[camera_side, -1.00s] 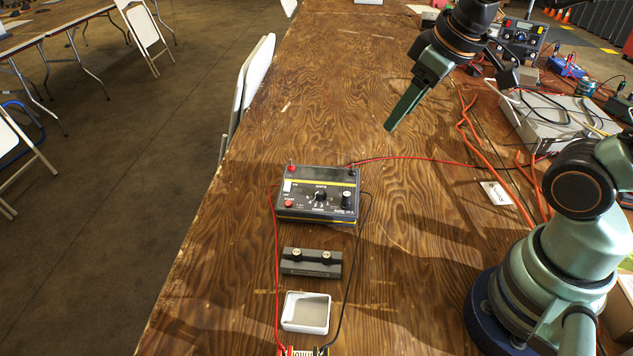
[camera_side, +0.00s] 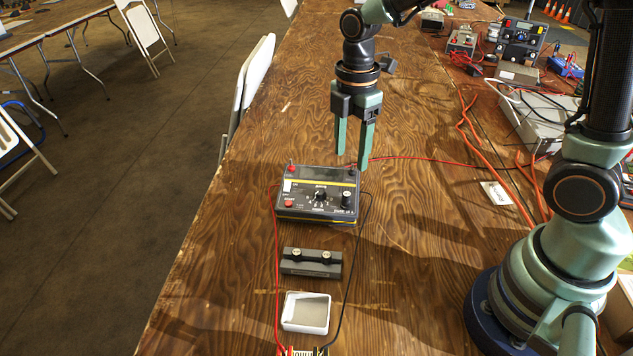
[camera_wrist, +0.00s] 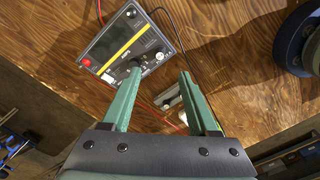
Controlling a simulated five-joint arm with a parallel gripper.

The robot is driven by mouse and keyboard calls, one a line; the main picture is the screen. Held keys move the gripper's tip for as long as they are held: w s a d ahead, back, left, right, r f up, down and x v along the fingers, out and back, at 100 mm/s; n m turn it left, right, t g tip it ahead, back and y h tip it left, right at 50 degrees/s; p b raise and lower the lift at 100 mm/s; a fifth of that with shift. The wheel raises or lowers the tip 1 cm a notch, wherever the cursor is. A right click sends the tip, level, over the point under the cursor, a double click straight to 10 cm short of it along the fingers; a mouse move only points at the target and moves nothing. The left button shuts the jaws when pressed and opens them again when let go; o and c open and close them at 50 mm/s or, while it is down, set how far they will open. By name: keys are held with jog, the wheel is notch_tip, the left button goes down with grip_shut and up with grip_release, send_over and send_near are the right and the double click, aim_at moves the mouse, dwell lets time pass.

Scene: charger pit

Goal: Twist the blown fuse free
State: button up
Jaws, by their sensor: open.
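The charger box (camera_side: 318,193), dark grey with a yellow stripe, lies on the wooden table in the side view. It has a central dial, a red button and a silver-topped fuse cap (camera_side: 346,198) at its right. The box also shows in the wrist view (camera_wrist: 110,40), partly behind a finger. My gripper (camera_side: 353,160) is open and empty, pointing down above the far right edge of the box. In the wrist view its two green fingers (camera_wrist: 160,74) stand apart with nothing between them. Whether the fuse is blown cannot be seen.
A white tray (camera_side: 306,313) lies nearer still. Red and black leads (camera_side: 352,272) run along both sides. Bare table lies right of these. A white chair (camera_side: 252,85) stands at the left edge.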

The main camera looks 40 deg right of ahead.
aim_at(348, 193)
notch_tip(348, 193, down, 10)
jog(key=shift+r, duration=0.15)
jog(key=shift+c, duration=0.3)
grip_shut()
